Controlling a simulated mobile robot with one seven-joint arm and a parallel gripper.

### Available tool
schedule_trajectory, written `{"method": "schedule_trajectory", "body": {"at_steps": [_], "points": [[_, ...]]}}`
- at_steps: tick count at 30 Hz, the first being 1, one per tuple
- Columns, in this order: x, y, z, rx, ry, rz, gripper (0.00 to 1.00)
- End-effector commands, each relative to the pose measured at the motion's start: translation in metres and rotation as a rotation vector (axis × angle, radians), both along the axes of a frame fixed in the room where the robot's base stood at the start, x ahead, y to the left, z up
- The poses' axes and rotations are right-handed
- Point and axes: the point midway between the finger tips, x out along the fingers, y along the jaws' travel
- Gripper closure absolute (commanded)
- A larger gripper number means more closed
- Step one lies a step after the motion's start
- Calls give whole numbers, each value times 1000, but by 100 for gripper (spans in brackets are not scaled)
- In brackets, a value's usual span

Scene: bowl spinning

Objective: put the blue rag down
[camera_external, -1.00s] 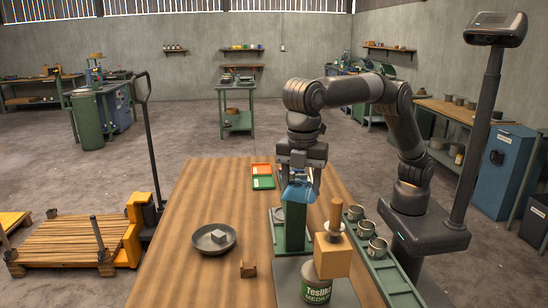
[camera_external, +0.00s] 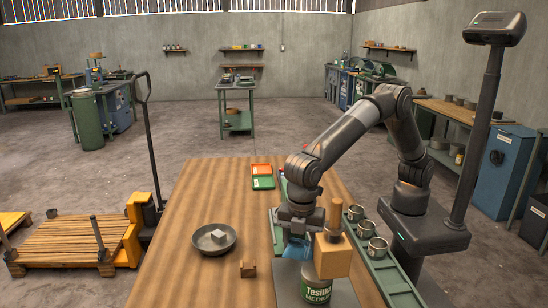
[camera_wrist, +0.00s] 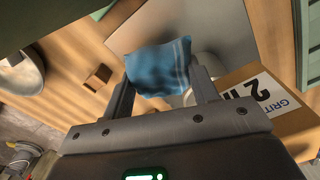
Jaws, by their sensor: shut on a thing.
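The blue rag (camera_external: 296,250) hangs from my gripper (camera_external: 296,238), low over the near part of the wooden table. In the wrist view the rag (camera_wrist: 160,68) sits between the two fingers of my gripper (camera_wrist: 163,88), which is shut on it. A grey plate or sheet (camera_wrist: 185,25) lies beyond the rag in the wrist view. I cannot tell whether the rag touches anything below.
A grey bowl (camera_external: 231,244) holding a pale block stands to the left, with a small wooden block (camera_external: 248,268) in front. The Teslka can (camera_external: 317,289) stands close by. Metal cups (camera_external: 366,229) sit in a green tray (camera_external: 398,283) at right.

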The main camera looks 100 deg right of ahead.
Motion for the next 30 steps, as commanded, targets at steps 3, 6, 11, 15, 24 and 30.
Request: {"method": "schedule_trajectory", "body": {"at_steps": [3, 6, 11, 15, 24, 30], "points": [[0, 0, -14, -1, 0, 0, 68], [0, 0, -20, 0, 0, 0, 68], [0, 0, -37, -2, 1, 0, 68], [0, 0, -59, -2, 1, 0, 68], [0, 0, -63, 0, -1, 0, 68], [0, 0, -65, 0, -1, 0, 39]]}}
